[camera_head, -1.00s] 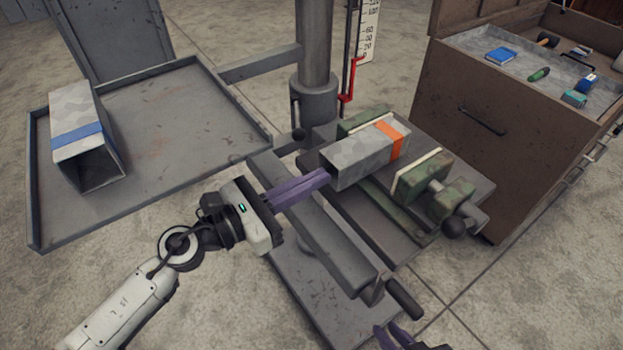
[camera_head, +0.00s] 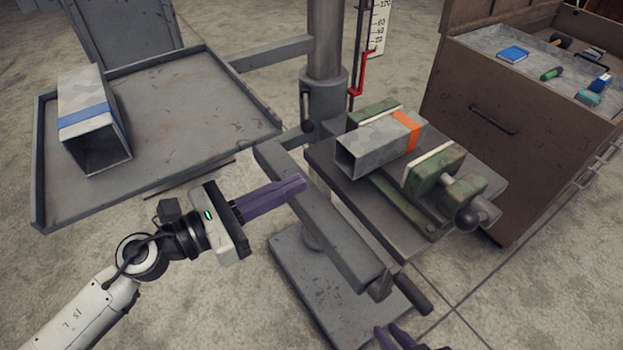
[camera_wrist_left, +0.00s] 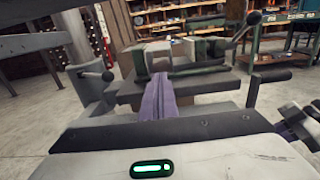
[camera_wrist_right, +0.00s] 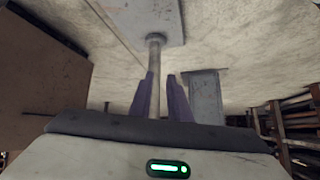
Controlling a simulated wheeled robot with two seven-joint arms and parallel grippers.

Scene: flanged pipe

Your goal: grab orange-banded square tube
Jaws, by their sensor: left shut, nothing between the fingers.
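The orange-banded square tube (camera_head: 375,147) is grey and lies on the vise bed between two green jaws. Its open end faces left and toward me, and the orange band is near its far end. My left gripper (camera_head: 302,184) has its purple fingers together and empty. It is to the left of the tube's open end, apart from it. The closed fingers also show in the left wrist view (camera_wrist_left: 158,90), pointing at the vise. My right gripper (camera_head: 398,338) is at the bottom edge, partly cut off. In the right wrist view its fingers (camera_wrist_right: 162,95) are apart with nothing held.
A blue-banded square tube (camera_head: 93,120) lies on a grey tray (camera_head: 185,130) at the left. The drill-press column (camera_head: 325,50) stands behind the vise. The front jaw (camera_head: 435,168) has a handle with a dark knob. A brown tool cabinet (camera_head: 510,130) stands at the right.

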